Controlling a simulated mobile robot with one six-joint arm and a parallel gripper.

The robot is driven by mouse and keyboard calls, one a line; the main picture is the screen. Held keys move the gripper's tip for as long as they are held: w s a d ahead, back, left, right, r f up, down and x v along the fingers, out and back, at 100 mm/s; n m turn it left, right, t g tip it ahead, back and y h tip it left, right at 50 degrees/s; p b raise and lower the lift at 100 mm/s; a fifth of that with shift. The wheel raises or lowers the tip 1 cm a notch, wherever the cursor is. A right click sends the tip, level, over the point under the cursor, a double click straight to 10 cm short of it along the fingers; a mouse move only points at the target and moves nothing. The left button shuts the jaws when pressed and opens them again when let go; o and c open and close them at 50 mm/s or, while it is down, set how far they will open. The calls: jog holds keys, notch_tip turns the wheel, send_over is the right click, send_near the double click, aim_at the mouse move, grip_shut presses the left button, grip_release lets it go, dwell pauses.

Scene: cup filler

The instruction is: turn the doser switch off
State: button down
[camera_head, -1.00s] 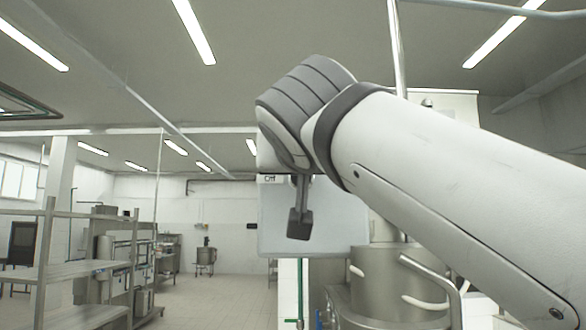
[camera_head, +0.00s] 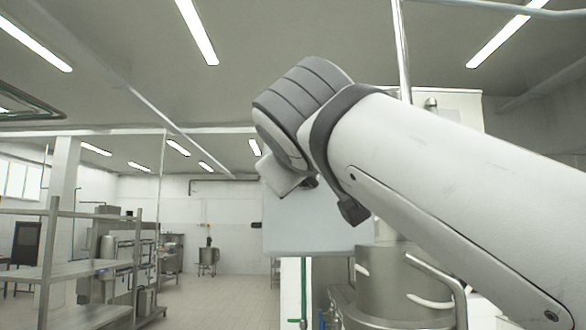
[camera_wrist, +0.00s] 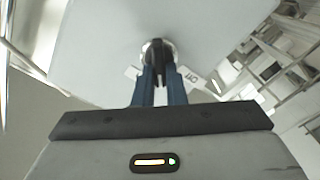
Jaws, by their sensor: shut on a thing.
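The doser switch is a dark knob (camera_wrist: 157,50) on a pale panel (camera_wrist: 95,30) in the wrist view. It has a light round base. My gripper (camera_wrist: 158,76) has its two blue fingers closed on the knob, one on each side. A white label reading "Off" (camera_wrist: 191,77) is right of the fingers, tilted in the picture. Another small white label (camera_wrist: 132,73) is to the left, its text unreadable. In the head view the pale panel (camera_head: 310,220) stands behind my arm. My wrist hides the switch and fingertips there.
A steel vessel (camera_head: 400,285) with a bent handle stands below and right of the panel. A vertical pipe (camera_head: 402,50) rises behind my arm. Steel shelving (camera_head: 90,265) is at the left, and open floor (camera_head: 215,300) lies between.

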jog(key=shift+a+f+n+p, duration=0.15)
jog(key=shift+n+p, duration=0.15)
jog(key=shift+n, duration=1.35)
jog(key=shift+f+n+p, duration=0.15)
jog(key=shift+n+p, duration=0.1)
jog(key=shift+n, duration=1.35)
jog(key=shift+a+f+n+p, duration=0.15)
jog(key=shift+n+p, duration=0.15)
jog(key=shift+n, duration=1.35)
jog(key=shift+d, duration=0.1)
jog(key=c, duration=1.5)
grip_release()
jog(key=shift+s+b, duration=1.3)
jog(key=shift+s, duration=2.55)
